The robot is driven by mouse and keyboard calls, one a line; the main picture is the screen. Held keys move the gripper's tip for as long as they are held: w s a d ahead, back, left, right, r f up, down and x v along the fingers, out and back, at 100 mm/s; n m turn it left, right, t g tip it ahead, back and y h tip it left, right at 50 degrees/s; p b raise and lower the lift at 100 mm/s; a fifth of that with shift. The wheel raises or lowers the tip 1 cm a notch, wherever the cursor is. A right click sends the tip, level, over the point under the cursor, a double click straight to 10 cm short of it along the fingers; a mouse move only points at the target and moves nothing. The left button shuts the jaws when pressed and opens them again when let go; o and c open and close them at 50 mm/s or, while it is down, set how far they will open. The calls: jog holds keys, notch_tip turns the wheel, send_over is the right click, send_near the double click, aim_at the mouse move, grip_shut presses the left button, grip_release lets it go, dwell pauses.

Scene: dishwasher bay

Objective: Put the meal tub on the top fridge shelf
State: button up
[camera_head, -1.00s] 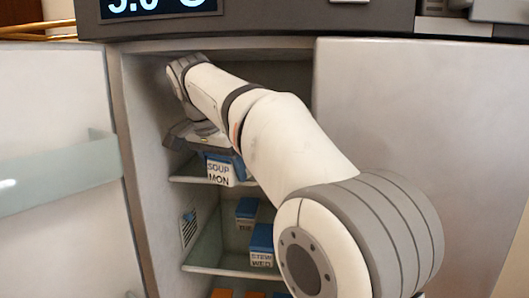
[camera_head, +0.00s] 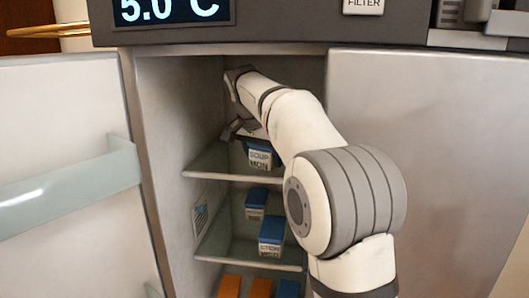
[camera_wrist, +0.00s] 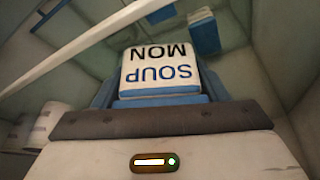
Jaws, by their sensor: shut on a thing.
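The meal tub (camera_head: 260,158) is a small box with a blue lid and a white label reading SOUP MON. My gripper (camera_head: 243,133) is shut on it, reaching into the open fridge from above. The tub is at the top shelf (camera_head: 205,167), behind its front edge; I cannot tell if it touches the shelf. In the wrist view the tub (camera_wrist: 160,72) shows its label upside down, just beyond the gripper's dark edge. The fingertips are mostly hidden in the head view.
On the middle shelf (camera_head: 225,252) stand two blue-lidded tubs, one farther back (camera_head: 256,203) and one nearer (camera_head: 271,236). Orange and blue items (camera_head: 260,288) are below. My arm hides the fridge's right side.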

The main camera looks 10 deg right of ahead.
jog(key=o, duration=0.8)
jog(key=shift+f, duration=0.1)
jog(key=o, duration=0.5)
jog(key=shift+s+a+r+b, duration=0.15)
jog(key=shift+r+b, duration=0.2)
jog(key=shift+r, duration=0.25)
jog(key=s+a+b, duration=0.1)
jog(key=s+a, duration=0.1)
jog(key=s, duration=0.1)
jog(key=s+a+b, duration=0.1)
jog(key=s+a, duration=0.2)
jog(key=s+a+b, duration=0.1)
jog(key=s+a, duration=0.1)
jog(key=s, duration=0.1)
jog(key=shift+s+a+b, duration=0.15)
jog(key=shift+a+b, duration=0.2)
jog(key=shift+s, duration=0.1)
